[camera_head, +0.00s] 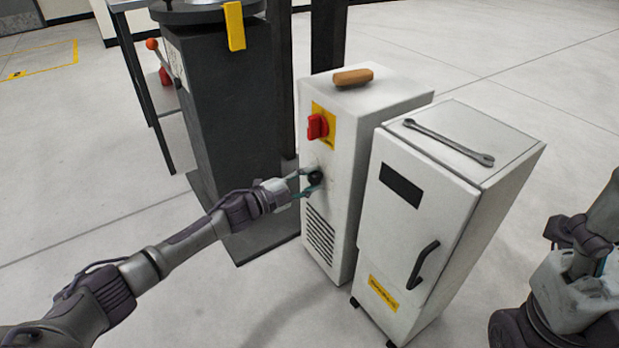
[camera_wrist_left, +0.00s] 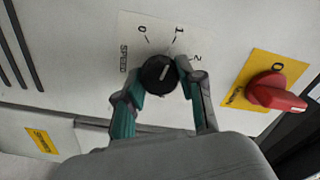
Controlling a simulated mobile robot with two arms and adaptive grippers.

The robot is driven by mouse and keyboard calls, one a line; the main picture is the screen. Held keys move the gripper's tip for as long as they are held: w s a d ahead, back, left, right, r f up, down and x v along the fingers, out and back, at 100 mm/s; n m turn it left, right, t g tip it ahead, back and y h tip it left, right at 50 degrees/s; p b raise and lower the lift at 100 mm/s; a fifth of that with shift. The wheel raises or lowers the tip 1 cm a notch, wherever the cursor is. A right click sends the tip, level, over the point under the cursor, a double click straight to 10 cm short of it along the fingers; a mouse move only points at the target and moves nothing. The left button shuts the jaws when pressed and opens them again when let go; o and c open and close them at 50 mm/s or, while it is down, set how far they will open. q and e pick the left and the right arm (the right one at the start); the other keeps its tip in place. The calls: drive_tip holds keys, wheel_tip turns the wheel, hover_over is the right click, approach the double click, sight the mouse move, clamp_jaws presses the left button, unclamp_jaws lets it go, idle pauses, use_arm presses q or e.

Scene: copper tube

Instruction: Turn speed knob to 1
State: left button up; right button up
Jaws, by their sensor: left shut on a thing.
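The black speed knob (camera_wrist_left: 158,76) is on the front of a white cabinet, on a white label (camera_wrist_left: 135,50) marked SPEED with 0, 1 and 2. The white line on the knob points up and slightly right, roughly toward the 1. My left gripper (camera_wrist_left: 162,80) is shut on the knob, one finger at each side. In the head view my left gripper (camera_head: 304,184) reaches the cabinet front from the left, and the knob (camera_head: 315,177) shows dark between its fingers. Part of my right arm is at the right edge; its fingers do not show.
A red rotary switch (camera_head: 317,126) on a yellow plate sits above the knob. A brown block (camera_head: 353,77) lies on the white cabinet (camera_head: 390,93). Beside it stands another cabinet (camera_head: 415,215) with a wrench (camera_head: 450,143) on top. A dark pedestal (camera_head: 228,110) stands behind my left arm.

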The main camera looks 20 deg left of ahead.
use_arm(q)
drive_tip(key=shift+m, duration=0.3)
drive_tip(key=shift+f, duration=0.1)
drive_tip(key=o, duration=1.1)
drive_tip(key=shift+o, duration=0.2)
drive_tip(key=v, duration=1.2)
